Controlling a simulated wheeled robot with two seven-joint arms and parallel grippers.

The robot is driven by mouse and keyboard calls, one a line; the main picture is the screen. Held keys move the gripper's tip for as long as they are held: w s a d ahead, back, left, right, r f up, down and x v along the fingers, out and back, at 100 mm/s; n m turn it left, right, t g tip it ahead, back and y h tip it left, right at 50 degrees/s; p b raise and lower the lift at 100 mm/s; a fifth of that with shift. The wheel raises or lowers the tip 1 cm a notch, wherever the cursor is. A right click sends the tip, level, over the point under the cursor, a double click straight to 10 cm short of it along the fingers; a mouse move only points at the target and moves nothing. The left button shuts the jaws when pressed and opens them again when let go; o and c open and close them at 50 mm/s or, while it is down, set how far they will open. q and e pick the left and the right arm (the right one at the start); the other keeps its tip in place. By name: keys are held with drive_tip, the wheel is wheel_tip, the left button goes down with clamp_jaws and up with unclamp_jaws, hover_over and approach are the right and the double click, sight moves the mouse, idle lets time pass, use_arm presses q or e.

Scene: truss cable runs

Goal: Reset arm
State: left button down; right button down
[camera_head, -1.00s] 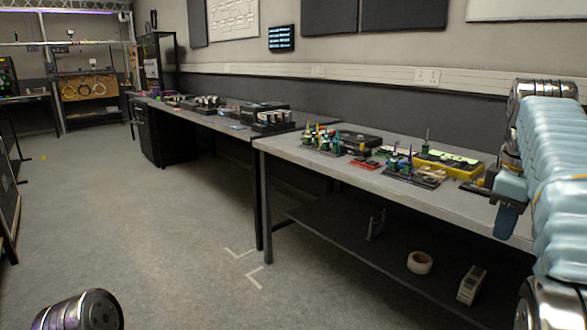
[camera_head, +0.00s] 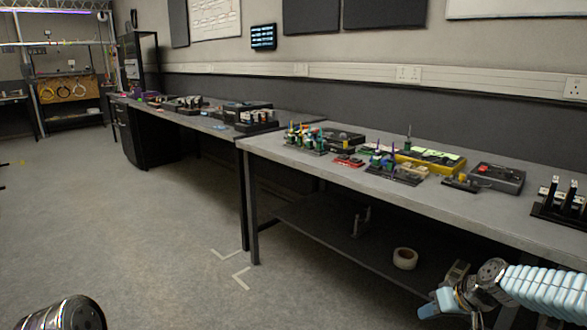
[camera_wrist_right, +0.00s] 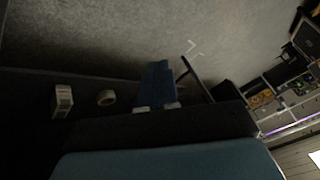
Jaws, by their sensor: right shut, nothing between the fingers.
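My right arm comes in at the lower right of the head view, low in front of the near bench (camera_head: 330,190). Its right gripper (camera_head: 430,308) has blue fingers and points left, below the tabletop. The fingers are shut with nothing between them. In the right wrist view the blue fingers (camera_wrist_right: 157,85) stand together in the middle, over floor and the bench's lower shelf. The blue-grey surface along the bottom there is part of my own arm. Only a dark, shiny link of my left arm shows at the lower left of the head view; the left gripper is not in view.
The lower shelf holds a tape roll (camera_head: 405,258) and a white box (camera_head: 457,272), close to my right gripper. Tools in racks (camera_head: 395,165), a yellow tray (camera_head: 430,160) and a dark case (camera_head: 497,177) stand on the bench. The floor (camera_head: 130,220) at left is clear.

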drive_tip(key=s+a+f+m+g+y, duration=0.1)
drive_tip(key=s+a+f, duration=0.2)
drive_tip(key=a+f, duration=0.6)
drive_tip(key=s+a+f+g, duration=0.2)
drive_tip(key=s+a+f, duration=0.1)
drive_tip(key=a+f, duration=0.7)
drive_tip(key=s+a+f+g, duration=0.1)
drive_tip(key=s+a+f, duration=0.3)
drive_tip(key=s, duration=0.3)
drive_tip(key=s+a+f+g, duration=0.1)
drive_tip(key=s+a+f, duration=0.3)
drive_tip(key=s, duration=0.4)
drive_tip(key=shift+s+a+f+m+h, duration=0.3)
drive_tip(key=shift+f+h, duration=0.1)
drive_tip(key=shift+f, duration=0.45)
drive_tip(key=shift+w, duration=0.1)
